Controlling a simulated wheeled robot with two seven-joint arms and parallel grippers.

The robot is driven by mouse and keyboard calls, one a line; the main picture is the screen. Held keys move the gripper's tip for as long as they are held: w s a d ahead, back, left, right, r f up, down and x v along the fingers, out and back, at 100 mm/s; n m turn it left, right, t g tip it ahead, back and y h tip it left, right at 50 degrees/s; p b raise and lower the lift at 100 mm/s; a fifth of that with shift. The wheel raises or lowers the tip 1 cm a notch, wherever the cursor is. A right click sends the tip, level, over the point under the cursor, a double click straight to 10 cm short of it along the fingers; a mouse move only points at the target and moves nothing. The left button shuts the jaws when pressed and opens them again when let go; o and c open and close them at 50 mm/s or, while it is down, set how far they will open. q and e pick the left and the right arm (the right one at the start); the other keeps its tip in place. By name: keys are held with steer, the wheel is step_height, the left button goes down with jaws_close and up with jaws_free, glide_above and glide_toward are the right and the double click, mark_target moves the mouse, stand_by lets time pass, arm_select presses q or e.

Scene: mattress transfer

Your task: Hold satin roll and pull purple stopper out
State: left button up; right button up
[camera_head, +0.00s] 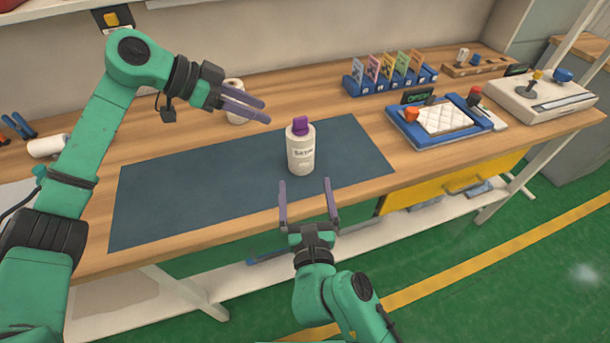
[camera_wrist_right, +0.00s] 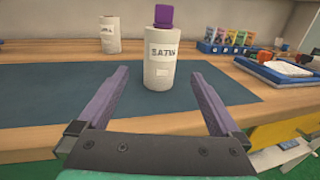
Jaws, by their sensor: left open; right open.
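The white satin roll (camera_head: 301,155) stands upright on the dark mat (camera_head: 200,190). The purple stopper (camera_head: 300,125) sits in its top. In the right wrist view the roll (camera_wrist_right: 160,65), with its label facing me, and the stopper (camera_wrist_right: 163,16) stand ahead, beyond the fingertips. My right gripper (camera_head: 309,186) is open and empty, in front of the roll and apart from it. It also shows in the right wrist view (camera_wrist_right: 158,75). My left gripper (camera_head: 266,111) is open and empty, up and to the left of the stopper, not touching it.
Another white roll (camera_head: 236,114) stands behind the mat, partly hidden by my left gripper. A blue card rack (camera_head: 390,82) and a blue tray with a white quilted pad (camera_head: 443,119) stand to the right. A control box (camera_head: 540,97) is farther right. The mat around the roll is clear.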

steer(key=w, duration=0.9)
steer(key=w+a, duration=0.1)
steer(key=w, duration=0.4)
steer(key=shift+w+f, duration=0.1)
steer(key=c, duration=1.5)
steer(key=shift+c, duration=0.2)
arm_select(q)
steer(key=w+d+r+m+t+h, duration=0.1)
steer(key=w+r+t+h, duration=0.3)
steer(key=r, duration=0.9)
steer(key=w+d+r+m+t+h, duration=0.1)
steer(key=d+r+t+h, duration=0.3)
steer(key=r, duration=0.9)
steer(key=w+a+r+n+t+y, duration=0.7)
steer(key=w+a+n+t+y, duration=0.2)
steer(key=a+n+t, duration=0.25)
steer(key=m+g+y, duration=0.5)
steer(key=m+g, duration=0.4)
steer(key=g, duration=1.2)
glide_toward(299, 118)
steer(key=shift+m, duration=0.25)
steer(key=x, duration=0.9)
steer(key=shift+f, duration=0.1)
